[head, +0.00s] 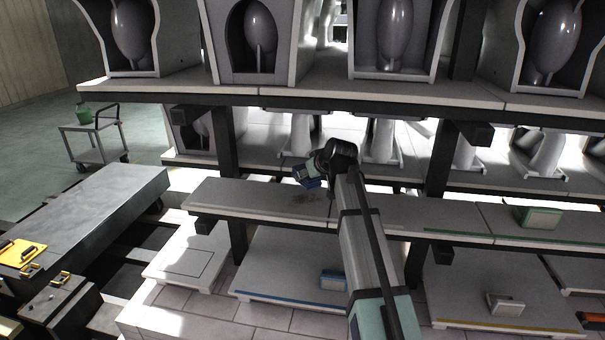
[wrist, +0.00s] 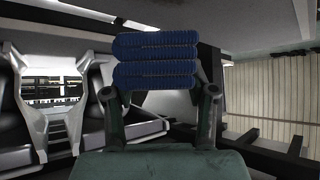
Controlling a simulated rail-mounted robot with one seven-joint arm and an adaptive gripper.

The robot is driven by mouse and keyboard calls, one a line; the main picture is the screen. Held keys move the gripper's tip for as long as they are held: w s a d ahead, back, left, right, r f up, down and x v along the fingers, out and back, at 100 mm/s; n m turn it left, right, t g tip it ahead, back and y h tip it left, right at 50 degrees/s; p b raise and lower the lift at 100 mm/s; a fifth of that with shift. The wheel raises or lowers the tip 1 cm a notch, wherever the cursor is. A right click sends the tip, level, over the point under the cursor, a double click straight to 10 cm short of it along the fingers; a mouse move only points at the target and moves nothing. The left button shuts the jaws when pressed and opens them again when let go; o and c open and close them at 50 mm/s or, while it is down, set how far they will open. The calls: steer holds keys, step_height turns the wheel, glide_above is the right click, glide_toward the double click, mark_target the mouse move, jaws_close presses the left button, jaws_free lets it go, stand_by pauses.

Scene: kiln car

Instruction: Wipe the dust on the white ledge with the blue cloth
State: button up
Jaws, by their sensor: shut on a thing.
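The blue cloth (wrist: 155,70) is a ribbed, folded pad between my gripper's (wrist: 157,85) two fingers in the wrist view. In the head view my gripper (head: 312,173) is over the middle shelf level, with the blue cloth (head: 312,184) at its lower side. The white-edged ledge (head: 235,200) runs below it, and a dark dust patch (head: 303,197) shows on its top just below the cloth. Part of the ledge is behind my arm. I cannot tell whether the cloth touches the ledge.
A blue-edged lower shelf (head: 280,265) holds another small block (head: 332,280). Dark posts (head: 237,241) and the upper deck (head: 330,97) with large grey ware bound the space above the ledge.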

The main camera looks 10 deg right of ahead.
steer(key=shift+f, duration=0.1)
steer(key=shift+f+b, duration=1.65)
steer(key=shift+f, duration=0.8)
steer(key=shift+s, duration=0.15)
steer(key=shift+s+a, duration=0.45)
steer(key=shift+s, duration=1)
steer(key=shift+s+a, duration=0.45)
steer(key=shift+s, duration=0.95)
steer(key=shift+s+a, duration=0.45)
steer(key=shift+s, duration=1)
steer(key=shift+f+b, duration=0.35)
steer(key=shift+f, duration=0.55)
steer(key=shift+w, duration=0.1)
steer(key=shift+w+d+b, duration=0.15)
steer(key=shift+w+d, duration=0.15)
steer(key=shift+w, duration=0.55)
steer(key=shift+w+d+b, duration=0.2)
steer(key=shift+w+d, duration=0.15)
steer(key=shift+w, duration=0.45)
steer(key=shift+w+d+b, duration=0.15)
steer(key=shift+w+d, duration=0.15)
steer(key=shift+w, duration=0.55)
